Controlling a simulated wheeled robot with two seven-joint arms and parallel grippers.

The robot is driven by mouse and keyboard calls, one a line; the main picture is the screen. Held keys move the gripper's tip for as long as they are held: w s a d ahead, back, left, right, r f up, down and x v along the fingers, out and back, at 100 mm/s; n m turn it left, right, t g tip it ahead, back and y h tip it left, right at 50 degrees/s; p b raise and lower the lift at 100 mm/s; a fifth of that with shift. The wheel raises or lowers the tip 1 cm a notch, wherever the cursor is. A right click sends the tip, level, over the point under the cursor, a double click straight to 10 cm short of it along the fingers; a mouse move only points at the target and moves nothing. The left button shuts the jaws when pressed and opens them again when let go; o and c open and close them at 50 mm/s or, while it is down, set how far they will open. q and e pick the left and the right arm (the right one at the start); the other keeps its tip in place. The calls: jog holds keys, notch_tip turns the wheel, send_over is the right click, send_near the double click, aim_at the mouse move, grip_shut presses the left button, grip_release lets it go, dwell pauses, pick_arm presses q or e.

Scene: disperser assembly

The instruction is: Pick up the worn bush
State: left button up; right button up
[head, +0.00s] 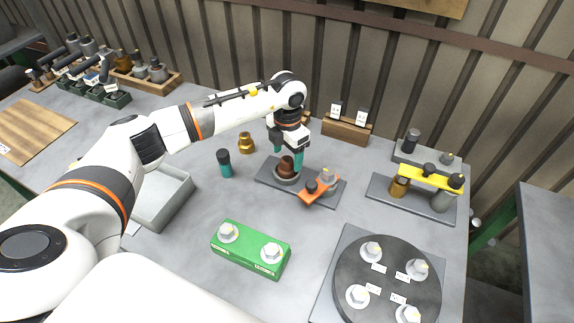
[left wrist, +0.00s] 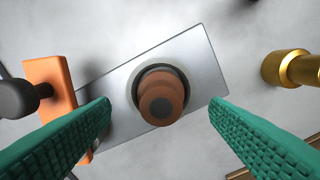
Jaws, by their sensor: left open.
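The worn bush looks to be the rust-brown stepped cylinder (head: 287,165) standing in a pale ring on a grey plate (head: 264,174). In the left wrist view the brown bush (left wrist: 161,98) shows near the middle, pointing up at the camera, with a dark ring around its base. My left gripper (head: 289,158) points down over it, with its green fingers open. In the left wrist view the fingers (left wrist: 160,108) stand apart on either side of the bush, with a gap on both sides. My right gripper is not in view.
An orange clamp piece (head: 319,190) with a dark knob sits on the same plate, close to the bush. A brass bush (head: 246,143) and a dark-capped teal tool (head: 224,163) stand to the left. A green block (head: 250,249) and a round black disc (head: 387,279) lie nearer.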

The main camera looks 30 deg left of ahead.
aim_at(287, 159)
pick_arm(q)
jog(key=shift+a+f+p, duration=0.1)
jog(key=shift+f+p, duration=0.25)
jog(key=shift+f, duration=1.5)
jog(key=shift+r, duration=0.1)
jog(key=c, duration=1.3)
